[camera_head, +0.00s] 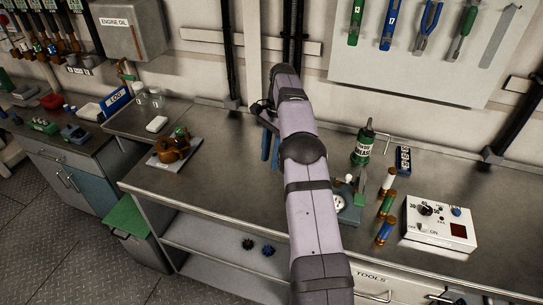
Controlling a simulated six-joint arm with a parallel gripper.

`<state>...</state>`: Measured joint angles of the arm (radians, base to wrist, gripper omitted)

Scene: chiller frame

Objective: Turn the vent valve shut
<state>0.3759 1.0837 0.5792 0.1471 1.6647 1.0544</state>
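No part is clearly marked as the vent valve. A brass-coloured fitting (173,149) with a small green part on top sits on a pale plate on the left part of the bench; it may be the valve, but it is too small to tell. My arm rises through the middle of the view. My gripper (264,110) is at its far end, mostly hidden behind the arm, to the right of the brass fitting and apart from it. Two blue strips (266,144) show just below it; I cannot tell whether they are fingers or a tool. Its opening is not visible.
Right of my arm stand a green grease bottle (362,148), several coloured cylinders (384,231), a round metal item (348,207) partly behind the arm, and a white control box (439,227). Tools hang on the wall panel (400,75). The bench (225,185) is clear between fitting and arm.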

